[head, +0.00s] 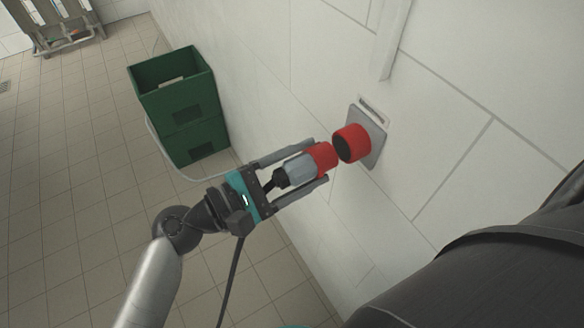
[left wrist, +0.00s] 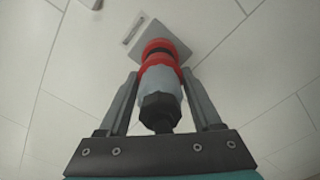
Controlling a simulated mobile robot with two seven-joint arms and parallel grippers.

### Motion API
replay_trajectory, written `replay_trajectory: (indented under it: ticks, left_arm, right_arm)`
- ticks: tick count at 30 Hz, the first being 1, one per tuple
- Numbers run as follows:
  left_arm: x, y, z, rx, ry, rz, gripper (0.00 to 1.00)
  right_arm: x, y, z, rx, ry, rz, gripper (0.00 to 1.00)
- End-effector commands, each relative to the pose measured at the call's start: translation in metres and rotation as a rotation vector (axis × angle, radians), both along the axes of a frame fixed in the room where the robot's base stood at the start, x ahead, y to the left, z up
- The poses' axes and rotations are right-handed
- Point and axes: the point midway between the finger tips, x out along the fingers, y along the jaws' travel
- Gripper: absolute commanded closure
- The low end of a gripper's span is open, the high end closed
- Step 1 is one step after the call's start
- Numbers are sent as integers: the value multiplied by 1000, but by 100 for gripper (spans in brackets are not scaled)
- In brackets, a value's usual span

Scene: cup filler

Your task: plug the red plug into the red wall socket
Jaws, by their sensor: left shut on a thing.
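The red plug (head: 323,156) has a red front ring and a grey body with a black cable end. My left gripper (head: 320,161) is shut on the plug, with one finger along each side. The red wall socket (head: 352,143) is a red ring with a dark opening on a grey plate on the white wall. In the head view the plug's red end is close to the socket, with a small gap between them. In the left wrist view the plug (left wrist: 160,75) lies roughly in line with the socket (left wrist: 159,46) and partly hides it. My right gripper is not in view.
A stack of green crates (head: 172,88) stands on the tiled floor against the wall at the left. A light vertical conduit (head: 393,38) runs up the wall above the socket. A pale cable runs by the crates. The wall around the socket is clear.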

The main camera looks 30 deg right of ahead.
Motion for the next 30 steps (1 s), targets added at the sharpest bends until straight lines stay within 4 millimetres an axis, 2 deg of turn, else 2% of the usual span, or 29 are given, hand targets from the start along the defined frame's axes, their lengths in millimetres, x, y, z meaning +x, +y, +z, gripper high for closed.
replay_trajectory:
  ticks: [9, 30]
  left_arm:
    - [1, -14, 1, -1, 0, 0, 100]
    - [1, -14, 1, -1, 0, -1, 100]
  right_arm:
    - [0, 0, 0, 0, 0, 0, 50]
    - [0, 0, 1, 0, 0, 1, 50]
